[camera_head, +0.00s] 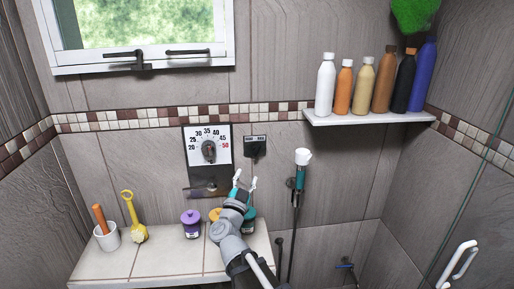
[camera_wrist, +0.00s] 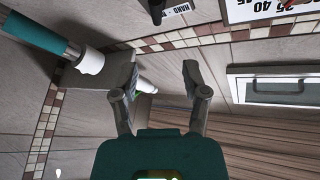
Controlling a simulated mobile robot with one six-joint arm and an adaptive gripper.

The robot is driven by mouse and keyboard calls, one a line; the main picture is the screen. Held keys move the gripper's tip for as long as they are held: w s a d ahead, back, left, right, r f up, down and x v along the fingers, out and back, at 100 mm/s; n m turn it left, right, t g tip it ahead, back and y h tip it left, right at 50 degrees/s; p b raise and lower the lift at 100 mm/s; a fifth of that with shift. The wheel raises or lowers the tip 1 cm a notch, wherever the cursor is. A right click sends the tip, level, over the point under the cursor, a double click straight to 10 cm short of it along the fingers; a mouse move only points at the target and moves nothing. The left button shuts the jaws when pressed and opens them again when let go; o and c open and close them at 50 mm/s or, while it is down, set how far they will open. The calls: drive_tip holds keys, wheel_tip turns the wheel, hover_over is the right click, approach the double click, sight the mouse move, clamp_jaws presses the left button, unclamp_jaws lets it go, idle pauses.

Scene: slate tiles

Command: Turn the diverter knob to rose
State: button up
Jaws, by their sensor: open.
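The diverter is a small dark plate (camera_head: 255,147) on the tiled wall, right of the temperature dial, with a white label strip along its top. In the wrist view a dark diverter knob (camera_wrist: 157,10) shows at the top edge, beside a white label (camera_wrist: 177,10) reading HAND. Which way the knob points is too small to tell. My gripper (camera_head: 246,180) is below the diverter in the head view, apart from it. In the wrist view its fingers (camera_wrist: 160,78) are spread with nothing between them.
The temperature dial (camera_head: 208,150) is left of the diverter. A hand shower (camera_head: 301,165) with a white head hangs to the right. A shelf (camera_head: 370,118) with several bottles is upper right.

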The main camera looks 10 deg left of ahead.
sight(257, 148)
drive_tip(key=p+x, duration=0.4)
drive_tip(key=x, duration=0.9)
drive_tip(key=shift+w+d, duration=0.1)
drive_tip(key=shift+w, duration=0.15)
drive_tip(key=shift+c, duration=0.2)
